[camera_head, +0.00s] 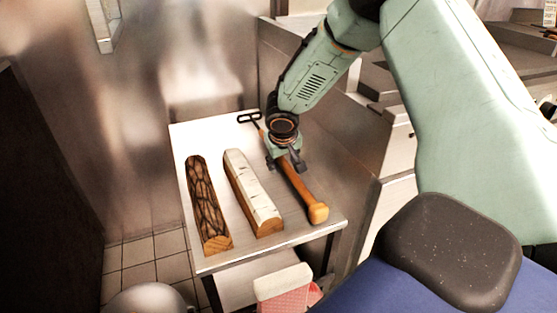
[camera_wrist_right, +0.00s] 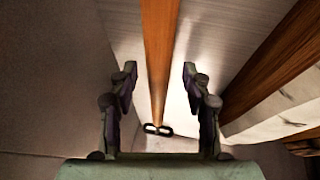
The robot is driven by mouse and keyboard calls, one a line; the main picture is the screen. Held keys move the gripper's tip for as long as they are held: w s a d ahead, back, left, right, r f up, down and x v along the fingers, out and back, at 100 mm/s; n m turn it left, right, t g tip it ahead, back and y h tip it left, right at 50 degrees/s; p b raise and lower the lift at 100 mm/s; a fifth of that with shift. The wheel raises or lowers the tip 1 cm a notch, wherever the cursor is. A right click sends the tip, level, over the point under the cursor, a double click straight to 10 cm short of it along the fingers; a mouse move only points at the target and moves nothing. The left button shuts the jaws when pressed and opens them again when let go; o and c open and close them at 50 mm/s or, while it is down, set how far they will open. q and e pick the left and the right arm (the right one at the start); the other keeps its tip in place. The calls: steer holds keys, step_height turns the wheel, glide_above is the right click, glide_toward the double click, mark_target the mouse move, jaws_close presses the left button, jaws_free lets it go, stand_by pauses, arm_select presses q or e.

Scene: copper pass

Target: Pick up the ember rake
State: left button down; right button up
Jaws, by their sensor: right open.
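The ember rake lies on the metal table, with an orange-brown wooden handle (camera_head: 303,189) ending in a rounded knob toward the near edge. Its dark looped metal head (camera_head: 249,117) is at the far side. My right gripper (camera_head: 286,166) is over the handle's upper part and hides some of it. In the right wrist view, the handle (camera_wrist_right: 159,50) runs between the two open fingers (camera_wrist_right: 158,75), with a gap on each side. The looped head (camera_wrist_right: 158,130) shows beyond them. My left gripper is not in view.
A white birch-bark log (camera_head: 252,192) lies left of the rake, and a dark-barked log (camera_head: 206,205) lies farther left. The metal table (camera_head: 186,133) stands by a metal wall. A red-and-white object (camera_head: 285,287) is below its front edge.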

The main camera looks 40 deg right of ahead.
steer(key=shift+d, duration=0.15)
steer(key=shift+c, duration=0.5)
steer(key=c, duration=0.3)
jaws_close()
